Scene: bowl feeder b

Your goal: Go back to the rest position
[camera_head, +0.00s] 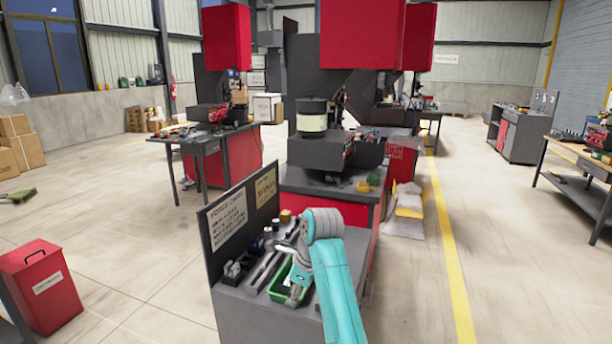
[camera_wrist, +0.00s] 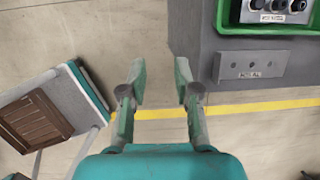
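My gripper (camera_wrist: 160,80) is open in the wrist view. Its two fingers are well apart, with only bare floor visible between them. A green tray (camera_wrist: 228,28) is at the top right of that view, apart from the fingers, with a grey part with round black openings in it. In the head view my turquoise arm reaches up from the bottom over the grey workbench and partly covers the green tray (camera_head: 279,290). My gripper cannot be made out clearly there.
A grey cabinet side (camera_wrist: 252,66) stands close to the right finger. A sign panel (camera_head: 238,222) rises at the bench's left edge. A bowl feeder (camera_head: 311,117) stands behind the bench. A red bin (camera_head: 42,290) is at the left; open floor lies between.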

